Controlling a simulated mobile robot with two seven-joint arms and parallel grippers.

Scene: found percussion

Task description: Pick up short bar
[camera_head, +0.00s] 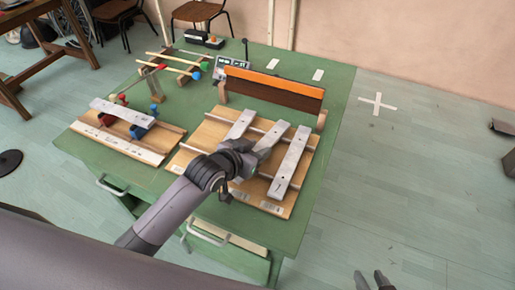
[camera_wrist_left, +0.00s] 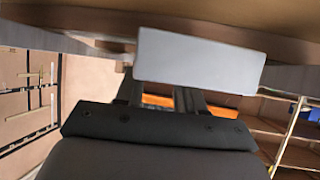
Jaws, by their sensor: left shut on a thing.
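A grey metal bar (camera_head: 272,137), taken here as the short bar, is the middle one of three at the wooden frame (camera_head: 279,209) on the green table. My left gripper (camera_head: 257,150) is shut on its near part and hides that end. In the left wrist view the bar (camera_wrist_left: 198,61) shows as a pale grey block just beyond my left fingers (camera_wrist_left: 160,98). Whether it touches the frame's rails is unclear. My right gripper (camera_head: 371,281) shows at the bottom edge with its fingers apart and empty.
Grey bars (camera_head: 240,122) and (camera_head: 290,162) lie left and right of the held bar. An orange-topped brown board (camera_head: 273,90) stands behind. A second wooden frame (camera_head: 116,143) with a bar (camera_head: 123,111) is at left. Mallets (camera_head: 165,62) lie at the back.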

